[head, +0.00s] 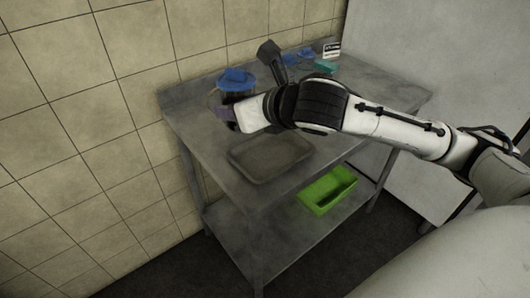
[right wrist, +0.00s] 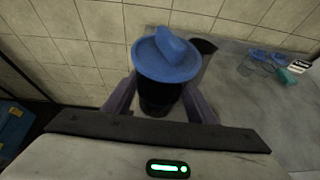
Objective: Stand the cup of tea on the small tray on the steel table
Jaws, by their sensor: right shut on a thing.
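The cup (head: 236,82) is dark with a wide blue lid and stands upright at the left end of the steel table (head: 215,150). My right gripper (head: 226,112) reaches in from the right and is shut on the cup. In the right wrist view the cup (right wrist: 160,98) sits between the two purple-grey fingers, its blue lid above them. I cannot tell whether its base touches the table. The small tray (head: 268,158) is a shallow, dark grey-brown rectangle lying on the tabletop at the front, and it looks empty. My left gripper is out of view.
A dark angular object (head: 271,58) stands behind my wrist. Blue items (head: 300,55), a teal item (head: 326,66) and a white-and-black card (head: 332,49) lie at the back right. A green bin (head: 328,190) is on the lower shelf. A tiled wall borders the table.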

